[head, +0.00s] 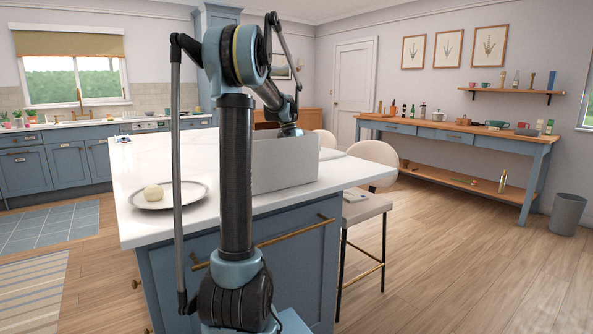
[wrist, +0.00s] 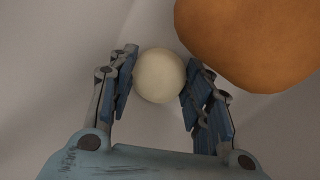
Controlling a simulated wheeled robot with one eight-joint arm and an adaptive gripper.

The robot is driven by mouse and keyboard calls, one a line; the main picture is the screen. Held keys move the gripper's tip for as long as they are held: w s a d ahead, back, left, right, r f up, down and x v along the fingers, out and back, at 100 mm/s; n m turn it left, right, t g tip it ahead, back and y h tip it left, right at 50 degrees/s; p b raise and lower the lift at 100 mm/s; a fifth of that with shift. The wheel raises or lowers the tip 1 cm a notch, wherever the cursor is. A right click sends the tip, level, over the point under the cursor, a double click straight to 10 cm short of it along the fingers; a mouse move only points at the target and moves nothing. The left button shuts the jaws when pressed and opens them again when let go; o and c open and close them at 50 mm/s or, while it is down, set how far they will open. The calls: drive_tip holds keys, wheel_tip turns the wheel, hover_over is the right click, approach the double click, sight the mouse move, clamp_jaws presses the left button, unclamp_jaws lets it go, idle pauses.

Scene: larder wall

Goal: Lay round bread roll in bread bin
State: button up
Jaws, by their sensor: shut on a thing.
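The bread bin (head: 285,166) is a pale grey, straight-walled box on the white island top. My arm reaches down into it or behind its near wall, which hides my gripper in the head view. In the wrist view my gripper (wrist: 159,92) is shut on a pale cream round bread roll (wrist: 159,75), with a finger on each side. Beside the roll, at upper right, is a large orange-brown rounded thing (wrist: 262,40), perhaps a loaf. Pale grey surfaces lie around them. I cannot tell whether the roll touches the surface below.
A stool (head: 365,205) stands at the island's right. A sideboard (head: 450,130) with several items is along the far wall.

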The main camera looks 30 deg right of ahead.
drive_tip(key=o, duration=1.1)
drive_tip(key=shift+c, duration=0.2)
drive_tip(key=v, duration=1.2)
